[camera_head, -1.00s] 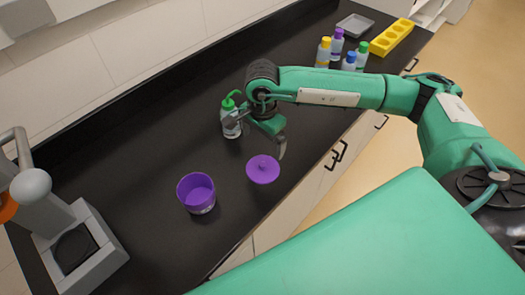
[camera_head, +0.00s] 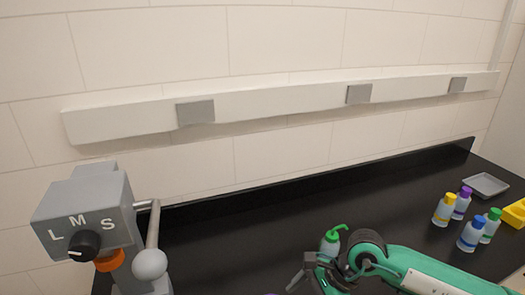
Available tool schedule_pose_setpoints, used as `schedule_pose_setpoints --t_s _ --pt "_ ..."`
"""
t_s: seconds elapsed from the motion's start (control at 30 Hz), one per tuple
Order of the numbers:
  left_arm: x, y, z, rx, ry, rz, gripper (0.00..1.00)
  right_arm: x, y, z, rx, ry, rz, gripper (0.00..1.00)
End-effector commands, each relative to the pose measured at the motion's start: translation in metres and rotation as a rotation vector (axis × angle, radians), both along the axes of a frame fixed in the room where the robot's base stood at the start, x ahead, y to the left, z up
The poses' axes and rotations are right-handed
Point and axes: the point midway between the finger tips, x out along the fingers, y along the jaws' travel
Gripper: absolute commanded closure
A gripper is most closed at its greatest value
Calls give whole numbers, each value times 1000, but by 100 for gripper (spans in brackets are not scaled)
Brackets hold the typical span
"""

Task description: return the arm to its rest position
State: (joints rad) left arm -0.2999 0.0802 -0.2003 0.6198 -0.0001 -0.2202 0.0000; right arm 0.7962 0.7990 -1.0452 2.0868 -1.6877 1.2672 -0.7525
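My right arm comes in from the lower right, and its gripper (camera_head: 297,279) is at the bottom edge of the head view. Only part of the gripper shows, so I cannot tell whether its fingers are apart. A bottle with a green spouted cap (camera_head: 331,241) stands on the black counter (camera_head: 240,235), just behind the gripper in the picture. The arm and gripper hide its lower part, and I cannot tell whether they touch it. My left gripper is not in view.
A grey machine (camera_head: 88,215) with an L, M, S dial and a lever stands at left. At right are bottles with yellow (camera_head: 444,211), purple (camera_head: 461,203), blue (camera_head: 472,235) and green (camera_head: 490,226) caps, a grey tray (camera_head: 485,185) and a yellow rack (camera_head: 515,215). A wall rail runs behind.

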Motion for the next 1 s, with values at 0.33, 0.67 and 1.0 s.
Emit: schedule_pose_setpoints --t_s 0.33,0.67,1.0 --pt "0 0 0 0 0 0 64 -38 111 98 769 385 -284 0" --pt "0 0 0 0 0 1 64 0 94 181 1379 875 -724 0" --pt "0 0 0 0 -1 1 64 55 0 151 1852 1429 -1341 0"
